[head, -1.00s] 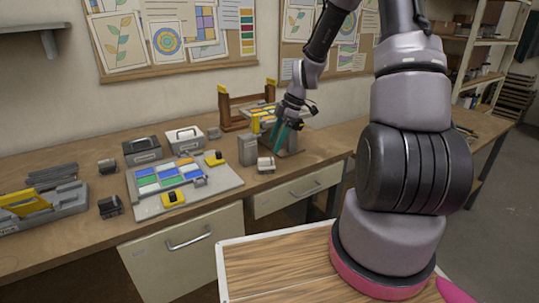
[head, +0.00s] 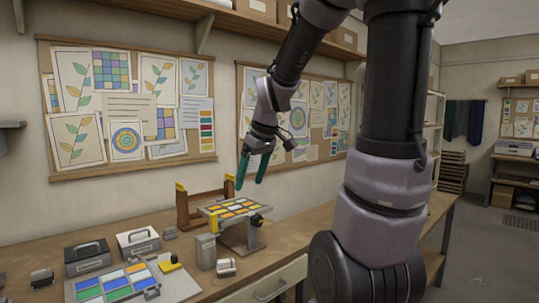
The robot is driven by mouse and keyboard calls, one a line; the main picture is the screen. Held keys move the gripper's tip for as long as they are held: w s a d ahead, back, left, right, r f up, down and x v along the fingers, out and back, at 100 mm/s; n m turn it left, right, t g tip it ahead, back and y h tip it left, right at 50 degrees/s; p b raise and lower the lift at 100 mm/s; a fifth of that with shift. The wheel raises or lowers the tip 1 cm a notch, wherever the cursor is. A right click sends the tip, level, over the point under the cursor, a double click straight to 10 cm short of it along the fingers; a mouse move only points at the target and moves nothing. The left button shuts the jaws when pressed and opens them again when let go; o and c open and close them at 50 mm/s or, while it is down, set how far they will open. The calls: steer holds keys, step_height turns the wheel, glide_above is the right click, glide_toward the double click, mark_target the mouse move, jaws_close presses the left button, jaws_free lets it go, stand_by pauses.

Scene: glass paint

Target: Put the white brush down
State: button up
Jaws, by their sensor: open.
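My gripper (head: 251,174), with teal fingers, points down in front of the wall. Its fingers are apart and nothing shows between them. It hangs above a tilted panel of orange, yellow and white panes (head: 234,208) on a grey stand (head: 242,237). I cannot make out a white brush anywhere in this view. A small whitish block (head: 226,267) lies on the workbench (head: 285,243) below the gripper, too small to tell what it is.
A brown wooden rack (head: 187,207) stands behind the panel. A colored-glass board (head: 180,287) and two toolboxes (head: 88,256) are at left. The bench right of the stand is clear. Pinboards (head: 140,100) hang behind.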

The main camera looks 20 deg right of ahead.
steer(key=s+r+m+t, duration=0.3)
steer(key=s+r+m, duration=0.5)
steer(key=s, duration=0.4)
steer(key=shift+d+m, duration=0.25)
steer(key=shift+m, duration=0.55)
steer(key=shift+r, duration=0.1)
